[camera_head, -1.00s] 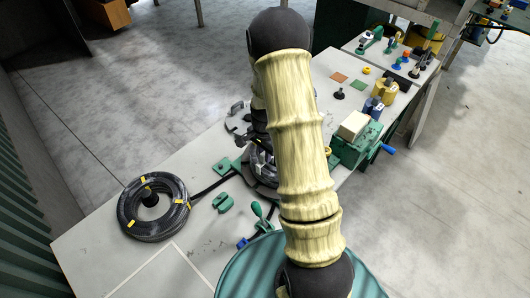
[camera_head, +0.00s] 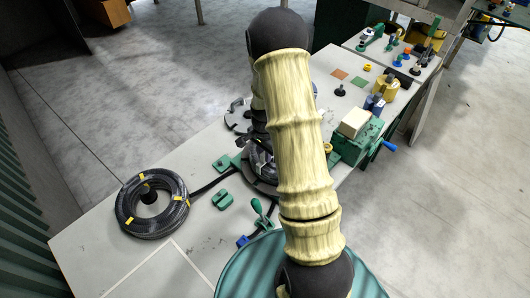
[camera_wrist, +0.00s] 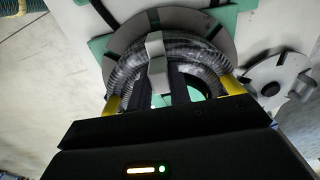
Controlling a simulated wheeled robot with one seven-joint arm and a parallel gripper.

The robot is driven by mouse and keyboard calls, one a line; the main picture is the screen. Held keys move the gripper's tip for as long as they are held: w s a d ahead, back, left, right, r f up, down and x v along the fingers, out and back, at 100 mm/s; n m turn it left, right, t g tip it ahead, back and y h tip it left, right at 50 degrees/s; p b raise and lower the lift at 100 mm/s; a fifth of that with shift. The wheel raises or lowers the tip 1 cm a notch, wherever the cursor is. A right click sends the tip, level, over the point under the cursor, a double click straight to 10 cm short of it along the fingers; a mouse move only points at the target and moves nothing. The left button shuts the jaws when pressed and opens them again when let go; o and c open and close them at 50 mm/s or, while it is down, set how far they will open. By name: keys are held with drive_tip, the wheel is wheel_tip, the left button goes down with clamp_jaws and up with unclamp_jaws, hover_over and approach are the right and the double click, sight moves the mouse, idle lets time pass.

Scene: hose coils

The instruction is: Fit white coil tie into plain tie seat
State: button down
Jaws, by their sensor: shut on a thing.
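A pale grey-white tie (camera_wrist: 155,48) stands across the dark ribbed hose coil (camera_wrist: 126,75) in the wrist view. My gripper (camera_wrist: 165,85) is shut on this tie, its dark jaws over the coil's open centre. The coil lies on a round grey plate (camera_wrist: 123,37) with green around it. Yellow bands (camera_wrist: 232,85) show at the coil's left and right sides. In the head view this coil (camera_head: 260,166) is mostly hidden behind my arm. I cannot make out which part is the plain tie seat.
Another black coil with yellow bands (camera_head: 128,220) lies at the table's left. A second round grey plate (camera_wrist: 258,72) lies beside the coil's plate. The table's front left is clear.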

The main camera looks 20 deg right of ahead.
drive_tip(key=shift+f+b, duration=0.55)
drive_tip(key=shift+f, duration=0.25)
idle(0.4)
drive_tip(key=c, duration=1.2)
unclamp_jaws()
drive_tip(key=shift+r+p, duration=1.65)
drive_tip(key=shift+r, duration=0.65)
drive_tip(key=shift+r, duration=0.15)
wheel_tip(320, 180, up, 17)
drive_tip(key=b, duration=0.4)
